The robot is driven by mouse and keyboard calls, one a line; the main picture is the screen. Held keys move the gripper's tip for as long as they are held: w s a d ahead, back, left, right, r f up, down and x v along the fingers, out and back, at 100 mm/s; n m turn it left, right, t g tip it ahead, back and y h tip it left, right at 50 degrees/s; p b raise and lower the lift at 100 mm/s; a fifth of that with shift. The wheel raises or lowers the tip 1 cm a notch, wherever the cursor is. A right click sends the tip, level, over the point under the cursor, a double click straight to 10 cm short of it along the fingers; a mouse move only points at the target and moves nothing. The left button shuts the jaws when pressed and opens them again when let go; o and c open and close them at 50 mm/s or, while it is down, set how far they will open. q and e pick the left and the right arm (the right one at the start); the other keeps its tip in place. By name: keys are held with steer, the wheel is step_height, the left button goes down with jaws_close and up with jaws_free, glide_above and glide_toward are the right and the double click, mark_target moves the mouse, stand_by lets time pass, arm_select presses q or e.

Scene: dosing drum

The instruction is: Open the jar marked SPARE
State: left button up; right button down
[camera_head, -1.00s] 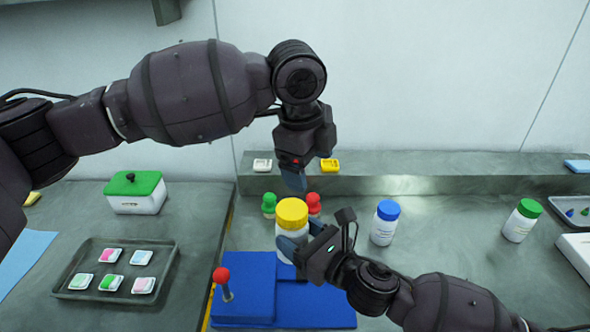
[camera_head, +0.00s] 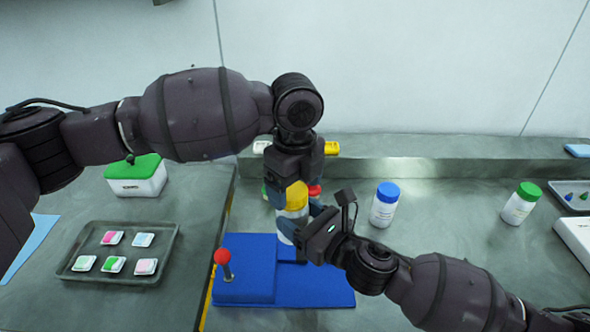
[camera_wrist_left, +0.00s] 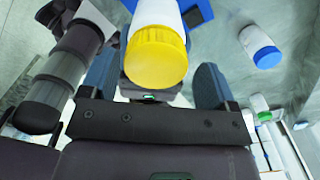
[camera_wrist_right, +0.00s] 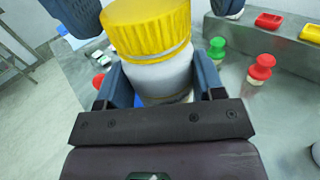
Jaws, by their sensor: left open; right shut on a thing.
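A white jar (camera_head: 287,229) with a yellow lid (camera_head: 297,197) stands upright over the blue fixture; whether it touches the fixture is hidden. No label marking is readable on it. My right gripper (camera_wrist_right: 160,82) is shut on the jar body below the lid. My left gripper (camera_wrist_left: 158,82) comes from above and is open, with its two fingers on either side of the yellow lid (camera_wrist_left: 155,57). Gaps show between those fingers and the lid in the left wrist view. In the right wrist view the yellow lid (camera_wrist_right: 150,28) sits on the jar.
The blue fixture (camera_head: 330,290) has a red-knobbed lever (camera_head: 222,258). A blue-lidded jar (camera_head: 385,207) and a green-lidded jar (camera_head: 520,204) stand to the right. A packet tray (camera_head: 75,268) and green-lidded box (camera_head: 136,178) are left.

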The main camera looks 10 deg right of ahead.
arm_select(q)
steer(key=shift+f, duration=0.3)
steer(key=shift+c, duration=0.2)
steer(key=c, duration=0.9)
steer(key=n, duration=0.4)
steer(key=shift+w+d+n, duration=0.1)
steer(key=shift+n, duration=0.2)
steer(key=n, duration=0.5)
steer(key=shift+w+r+n, duration=0.1)
steer(key=shift+n, duration=0.3)
steer(key=n, duration=0.4)
steer(key=shift+w, duration=0.1)
steer(key=n, duration=0.5)
steer(key=shift+n, duration=0.3)
steer(key=shift+r, duration=0.2)
